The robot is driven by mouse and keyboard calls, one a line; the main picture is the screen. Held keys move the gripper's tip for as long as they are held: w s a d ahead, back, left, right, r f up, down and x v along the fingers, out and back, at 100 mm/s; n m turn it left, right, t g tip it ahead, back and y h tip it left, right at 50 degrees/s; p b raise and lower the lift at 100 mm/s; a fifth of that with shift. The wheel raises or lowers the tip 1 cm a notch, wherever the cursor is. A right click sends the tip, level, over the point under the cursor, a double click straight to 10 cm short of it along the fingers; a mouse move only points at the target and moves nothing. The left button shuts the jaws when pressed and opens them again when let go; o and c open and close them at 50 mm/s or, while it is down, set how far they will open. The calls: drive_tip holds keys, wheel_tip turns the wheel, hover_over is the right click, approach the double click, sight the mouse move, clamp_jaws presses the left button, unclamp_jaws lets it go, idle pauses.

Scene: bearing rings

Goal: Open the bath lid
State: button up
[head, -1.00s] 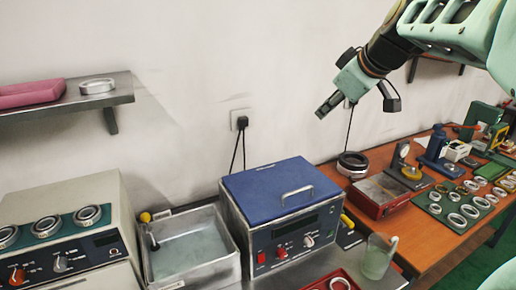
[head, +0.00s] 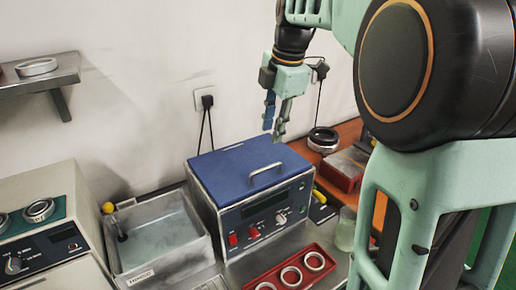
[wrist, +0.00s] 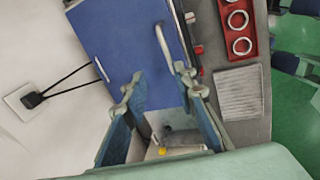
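The bath (head: 263,219) is a metal box with a dark front panel, a red switch and knobs. Its blue lid (head: 228,168) lies flat and shut on top, and shows in the wrist view too (wrist: 120,40). A metal bar handle (head: 266,169) stands on the lid near the front right; in the wrist view the handle (wrist: 165,48) is just beyond the fingertips. My gripper (head: 274,121) points down above the lid's back right part, apart from the handle. In the wrist view my gripper (wrist: 158,88) is open, with nothing between its fingers.
An open metal basin (head: 160,243) stands left of the bath, with a beige device (head: 50,240) beyond it. A red tray (head: 318,275) with rings lies in front. A glass beaker (head: 345,230) stands to the right. A wall shelf (head: 58,78) is at upper left.

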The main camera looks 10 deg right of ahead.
sight(267, 169)
drive_tip(key=shift+n+g, duration=0.3)
drive_tip(key=shift+n, duration=0.2)
drive_tip(key=f, duration=0.3)
drive_tip(key=w+f, duration=0.1)
drive_tip(key=f, duration=0.7)
drive_tip(key=shift+w+a+f+b, duration=0.25)
drive_tip(key=shift+a+b, duration=0.05)
drive_tip(key=shift+a, duration=0.1)
drive_tip(key=shift+c, duration=0.2)
clamp_jaws()
